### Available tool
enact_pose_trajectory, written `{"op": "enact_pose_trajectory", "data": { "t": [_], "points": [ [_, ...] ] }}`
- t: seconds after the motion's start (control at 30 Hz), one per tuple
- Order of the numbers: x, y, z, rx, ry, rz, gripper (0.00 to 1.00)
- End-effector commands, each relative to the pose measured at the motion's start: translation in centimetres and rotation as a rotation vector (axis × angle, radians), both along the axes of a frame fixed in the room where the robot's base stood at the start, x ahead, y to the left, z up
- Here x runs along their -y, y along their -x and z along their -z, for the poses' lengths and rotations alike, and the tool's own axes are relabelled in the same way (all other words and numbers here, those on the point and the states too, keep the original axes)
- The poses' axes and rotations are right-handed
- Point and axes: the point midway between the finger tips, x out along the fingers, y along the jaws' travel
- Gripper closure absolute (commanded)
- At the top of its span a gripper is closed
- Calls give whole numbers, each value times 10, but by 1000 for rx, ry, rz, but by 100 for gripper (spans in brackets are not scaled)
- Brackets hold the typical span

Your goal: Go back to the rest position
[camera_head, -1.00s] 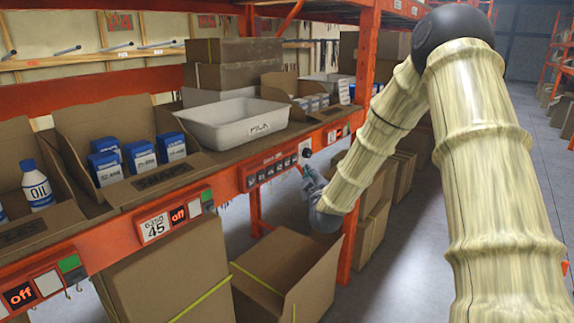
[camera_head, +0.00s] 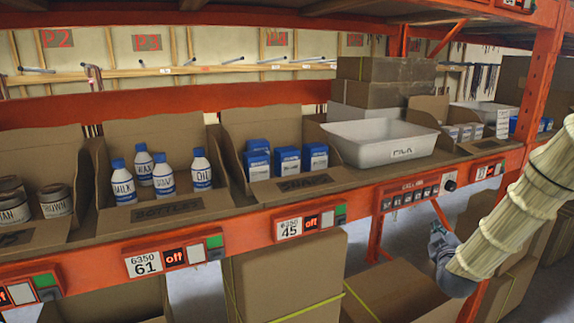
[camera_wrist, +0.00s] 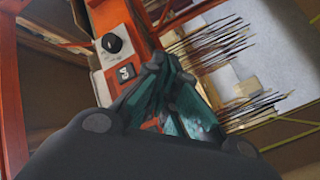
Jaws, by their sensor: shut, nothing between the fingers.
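My gripper (camera_wrist: 172,100) shows in the wrist view with its teal fingers drawn together and nothing between them. In the head view my gripper (camera_head: 437,236) hangs at the lower right, in front of and below the shelf edge, at the end of my pale ribbed arm. An orange rail with a black knob (camera_wrist: 112,43) is close beside it in the wrist view. The gripper touches none of the goods on the shelf.
On the shelf stand a bottles box (camera_head: 150,213), a snacks box (camera_head: 300,186) with blue packs, a white tray (camera_head: 376,151) and a box of cans (camera_head: 16,239). An orange upright (camera_head: 537,85) rises at right.

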Motion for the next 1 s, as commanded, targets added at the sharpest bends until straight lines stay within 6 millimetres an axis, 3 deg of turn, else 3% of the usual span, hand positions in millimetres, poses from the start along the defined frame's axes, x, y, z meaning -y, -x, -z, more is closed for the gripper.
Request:
{"op": "enact_pose_trajectory", "data": {
  "t": [0.03, 0.1, 0.27, 0.47, 0.77, 1.0],
  "points": [
    [-14, 6, 31, -44, -33, -18, 100],
    [-32, 16, 66, -104, -90, -38, 100],
    [-71, 47, 145, -242, -217, -65, 100],
    [-116, 102, 237, -423, -371, -64, 100],
    [-177, 214, 355, -709, -584, 5, 100],
    [-218, 326, 426, -946, -727, 122, 100]
  ]
}}
